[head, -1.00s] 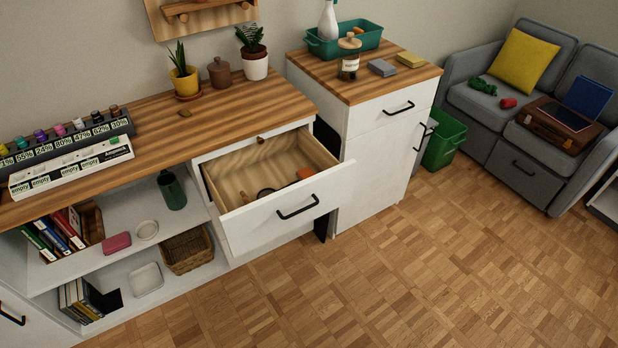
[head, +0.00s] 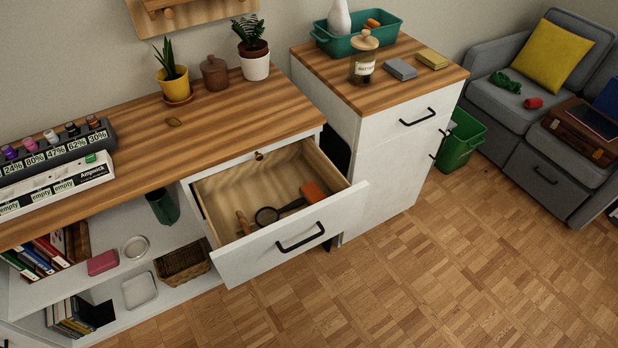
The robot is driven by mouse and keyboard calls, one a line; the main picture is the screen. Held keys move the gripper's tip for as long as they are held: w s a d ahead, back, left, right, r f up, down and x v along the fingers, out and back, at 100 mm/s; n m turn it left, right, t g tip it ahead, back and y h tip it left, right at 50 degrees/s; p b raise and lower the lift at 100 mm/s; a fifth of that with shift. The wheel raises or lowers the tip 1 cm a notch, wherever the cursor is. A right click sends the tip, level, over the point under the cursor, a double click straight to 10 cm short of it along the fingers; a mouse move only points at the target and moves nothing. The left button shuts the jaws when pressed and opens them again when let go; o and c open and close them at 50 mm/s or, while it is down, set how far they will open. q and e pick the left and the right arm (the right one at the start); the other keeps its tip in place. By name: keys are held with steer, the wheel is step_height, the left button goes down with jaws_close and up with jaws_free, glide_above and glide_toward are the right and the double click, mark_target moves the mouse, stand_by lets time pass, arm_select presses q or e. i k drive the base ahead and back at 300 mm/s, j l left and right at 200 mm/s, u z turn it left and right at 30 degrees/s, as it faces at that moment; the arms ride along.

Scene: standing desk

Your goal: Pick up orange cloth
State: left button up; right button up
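An orange item (head: 313,191), which could be a folded cloth, lies at the right end of the open drawer (head: 232,268). A dark-handled magnifying glass (head: 267,216) lies beside it, and a brown wooden-handled thing (head: 243,222) is near the drawer's front left. Another small orange-brown item (head: 372,23) shows in the green tray on the right cabinet; I cannot tell what it is. Neither of my grippers is in view.
The drawer sticks out from the wooden-topped desk (head: 230,125). A taller white cabinet (head: 385,160) stands just right of it, holding a jar (head: 363,60) and the green tray (head: 400,28). A green bin (head: 462,145) and grey sofa (head: 500,105) are farther right. The parquet floor (head: 420,280) in front is clear.

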mark_target(312, 193)
steer(key=i+l, duration=0.2)
steer(key=l, duration=0.15)
steer(key=i+l+u, duration=0.15)
steer(key=l, duration=0.25)
steer(key=i+l, duration=0.25)
steer(key=l, duration=0.15)
steer(key=l+u, duration=0.25)
steer(key=l, duration=0.8)
